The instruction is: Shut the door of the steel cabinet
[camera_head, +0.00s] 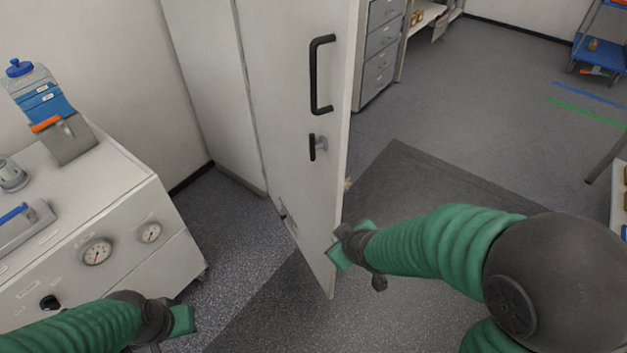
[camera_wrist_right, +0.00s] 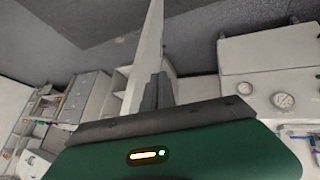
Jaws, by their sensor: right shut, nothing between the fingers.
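The steel cabinet's door (camera_head: 285,70) stands open in the head view, with a long black handle (camera_head: 320,75) and a small black latch (camera_head: 315,147) on its visible face. The door also shows as a narrow pale panel in the right wrist view (camera_wrist_right: 149,45). My right gripper (camera_head: 340,252) is shut and empty at the lower right edge of the door; its fingers (camera_wrist_right: 158,90) appear close beside the panel, and I cannot tell whether they touch it. My left gripper (camera_head: 181,322) is low at the left, apart from the door; its fingers are not clear.
A white bench unit with gauges (camera_head: 120,205) stands at the left, bearing a blue-capped bottle (camera_head: 35,90). A grey drawer unit (camera_head: 380,45) is behind the door. A dark mat (camera_head: 420,180) covers the floor to the right, and open floor lies beyond.

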